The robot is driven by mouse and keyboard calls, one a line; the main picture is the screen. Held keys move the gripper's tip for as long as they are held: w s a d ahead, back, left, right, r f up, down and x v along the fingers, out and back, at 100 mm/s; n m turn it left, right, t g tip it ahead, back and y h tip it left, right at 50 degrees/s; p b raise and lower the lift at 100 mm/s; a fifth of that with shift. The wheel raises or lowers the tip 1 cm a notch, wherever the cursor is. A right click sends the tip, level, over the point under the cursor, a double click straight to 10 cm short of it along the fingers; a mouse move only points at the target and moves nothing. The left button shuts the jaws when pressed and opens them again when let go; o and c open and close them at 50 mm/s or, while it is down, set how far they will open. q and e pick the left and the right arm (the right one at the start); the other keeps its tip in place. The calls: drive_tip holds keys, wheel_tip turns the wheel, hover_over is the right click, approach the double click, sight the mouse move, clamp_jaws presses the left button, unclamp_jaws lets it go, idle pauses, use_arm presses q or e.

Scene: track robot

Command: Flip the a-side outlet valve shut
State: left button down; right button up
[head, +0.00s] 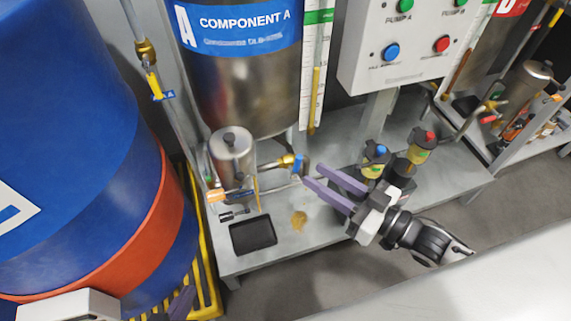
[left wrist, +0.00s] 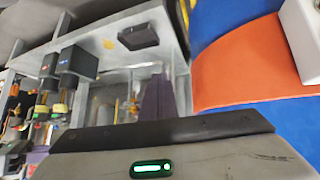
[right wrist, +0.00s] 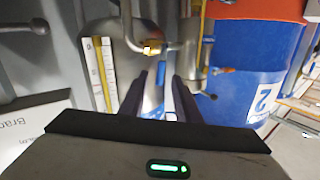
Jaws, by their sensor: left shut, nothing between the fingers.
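The a-side outlet valve is a small brass valve (head: 286,160) with a blue lever (head: 298,163), on the pipe below the steel Component A tank (head: 245,90). My right gripper (head: 312,174) is open, its two purple fingers apart and their tips close to the lever. In the right wrist view the brass body (right wrist: 152,47) is just beyond the fingers (right wrist: 171,82), and the blue lever (right wrist: 160,73) shows in line with the gap between them. I cannot tell whether they touch. My left gripper (head: 183,302) is low at the left, its fingers (left wrist: 158,92) together and empty.
A large blue drum with a red band (head: 140,240) fills the left. A small steel canister (head: 232,155) and a black tray (head: 252,234) are left of the valve. Pumps with blue and red caps (head: 375,155) stand to its right. A control box (head: 405,45) hangs above.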

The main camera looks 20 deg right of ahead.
sight(285, 163)
drive_tip(key=shift+y, duration=0.4)
drive_tip(key=x, duration=0.3)
drive_tip(key=b+x, duration=0.1)
drive_tip(key=x, duration=0.3)
drive_tip(key=r+x, duration=0.1)
drive_tip(key=x, duration=0.2)
drive_tip(key=shift+w+b, duration=0.3)
drive_tip(key=shift+b, duration=0.05)
